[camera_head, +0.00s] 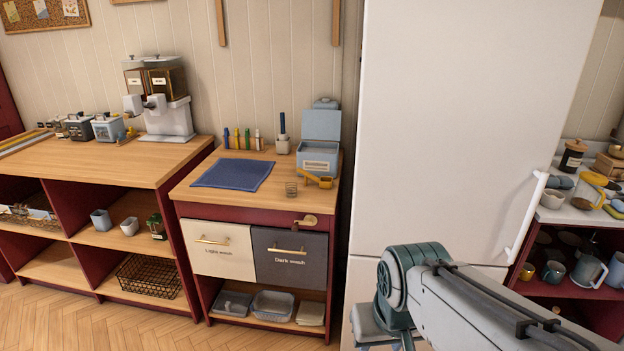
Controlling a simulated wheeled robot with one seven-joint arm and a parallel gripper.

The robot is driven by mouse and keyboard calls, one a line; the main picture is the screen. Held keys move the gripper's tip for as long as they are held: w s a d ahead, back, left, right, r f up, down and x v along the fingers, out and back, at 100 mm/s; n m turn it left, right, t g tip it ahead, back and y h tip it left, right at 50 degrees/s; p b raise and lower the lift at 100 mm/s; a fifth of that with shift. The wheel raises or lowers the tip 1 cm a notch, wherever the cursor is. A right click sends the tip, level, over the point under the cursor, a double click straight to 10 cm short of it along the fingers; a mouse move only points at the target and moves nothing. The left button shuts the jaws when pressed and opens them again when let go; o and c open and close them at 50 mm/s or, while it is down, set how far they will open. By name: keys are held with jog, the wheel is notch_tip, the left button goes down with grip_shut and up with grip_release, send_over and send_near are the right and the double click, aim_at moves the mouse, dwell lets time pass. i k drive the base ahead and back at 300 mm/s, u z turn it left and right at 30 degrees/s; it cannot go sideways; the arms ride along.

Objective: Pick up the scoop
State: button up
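A small orange-yellow scoop (318,180) lies on the wooden top of the middle cabinet (215,202), just in front of a light blue box (318,160) with its lid raised. Its cup end is at the right and its handle points left. A small clear glass (291,190) stands close to its left. My arm shows at the lower right, in front of the white fridge and well apart from the scoop.
A dark blue cloth (233,174) lies left of the scoop, with several coloured markers (241,140) behind it. The tall white fridge (450,130) stands right of the cabinet. Drawer handles (287,252) stick out below. Wooden floor (100,325) is open at the front left.

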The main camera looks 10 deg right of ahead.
aim_at(314, 177)
jog(key=u, duration=0.85)
jog(key=i, duration=2.5)
jog(key=z, duration=2.45)
